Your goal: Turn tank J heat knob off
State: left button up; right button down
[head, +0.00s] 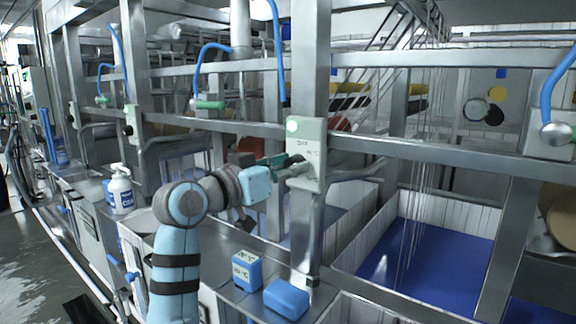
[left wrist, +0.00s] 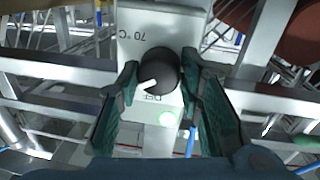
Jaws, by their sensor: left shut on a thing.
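The heat knob is a round black knob (left wrist: 160,70) with a white pointer mark, on a pale control box (head: 308,152) fixed to a steel post. In the left wrist view, the box shows "70 °C" upside down above the knob and a small label, hard to read, below it. The white mark points to the lower left. A green lamp (left wrist: 168,118) on the box is lit. My left gripper (left wrist: 160,80) is shut on the knob, one finger on each side. In the head view my left gripper (head: 281,163) reaches the box from the left and hides most of the knob.
Steel rails and posts surround the box. Tanks with blue liquid (head: 425,255) lie behind and to the right. A blue-and-white block (head: 247,271) and a blue block (head: 287,299) sit on the ledge below. A white pump bottle (head: 121,190) stands at the left.

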pick_arm(q)
jog(key=n+t+p, duration=0.1)
jog(key=n+p, duration=0.9)
jog(key=p, duration=0.1)
jog(key=shift+r, duration=0.1)
jog(key=shift+f+n+p, duration=0.2)
jog(key=shift+n+p, duration=0.7)
jog(key=shift+p, duration=0.1)
jog(key=o, duration=1.2)
jog(key=shift+c, duration=0.2)
jog(key=v, duration=1.2)
jog(key=shift+f, duration=0.15)
